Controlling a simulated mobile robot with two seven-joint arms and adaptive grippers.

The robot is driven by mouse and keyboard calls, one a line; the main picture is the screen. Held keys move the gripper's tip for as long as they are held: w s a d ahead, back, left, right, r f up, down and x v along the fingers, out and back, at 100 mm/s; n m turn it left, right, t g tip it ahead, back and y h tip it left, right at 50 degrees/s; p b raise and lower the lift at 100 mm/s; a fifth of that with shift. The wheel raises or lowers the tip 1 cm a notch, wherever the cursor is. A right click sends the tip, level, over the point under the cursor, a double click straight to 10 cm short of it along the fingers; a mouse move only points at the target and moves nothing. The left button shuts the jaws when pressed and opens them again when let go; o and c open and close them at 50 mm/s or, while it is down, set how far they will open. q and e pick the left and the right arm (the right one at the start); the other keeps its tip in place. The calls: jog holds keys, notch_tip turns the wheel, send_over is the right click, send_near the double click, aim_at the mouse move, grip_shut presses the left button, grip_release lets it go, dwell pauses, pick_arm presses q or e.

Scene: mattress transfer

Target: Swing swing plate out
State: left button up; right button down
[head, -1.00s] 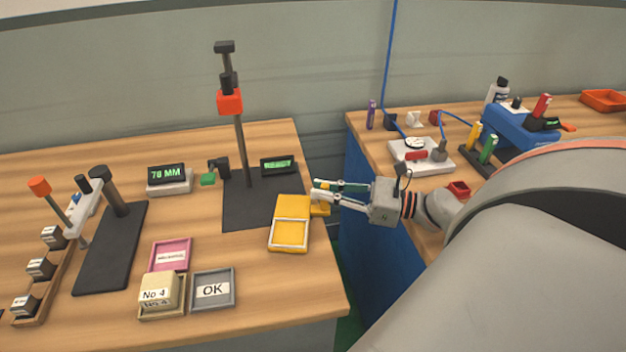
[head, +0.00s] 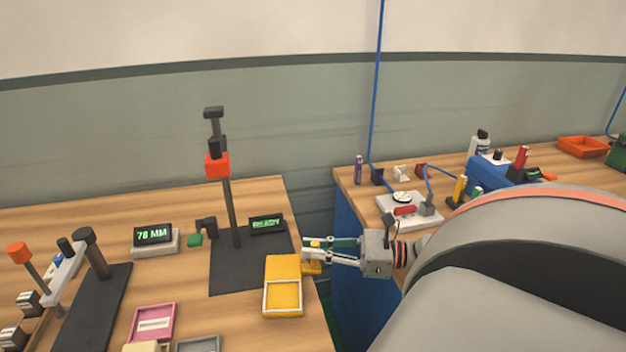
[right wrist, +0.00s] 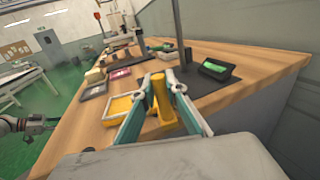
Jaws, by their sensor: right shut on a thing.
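The yellow swing plate (head: 283,270), with a pale-rimmed square recess at its near end, lies beside the dark base (head: 225,277) of the post stand on the left table. A small yellow handle (right wrist: 162,98) stands at the plate's right side. My right gripper (head: 307,250) reaches in from the right and is shut on this handle. The right wrist view shows the handle between the two finger pads. My left gripper does not show in the head view. What looks like part of my left arm (right wrist: 22,125) shows at the left of the right wrist view; its fingers are unclear.
A 76 MM display (head: 153,237) and a second green-lit display (head: 266,225) stand behind. A pink tray (head: 153,323) and a grey tray (head: 198,344) lie nearer. A gap separates this table from the right table (head: 350,190), which holds several items.

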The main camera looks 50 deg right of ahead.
jog(key=c, duration=2)
grip_release()
notch_tip(320, 180, up, 10)
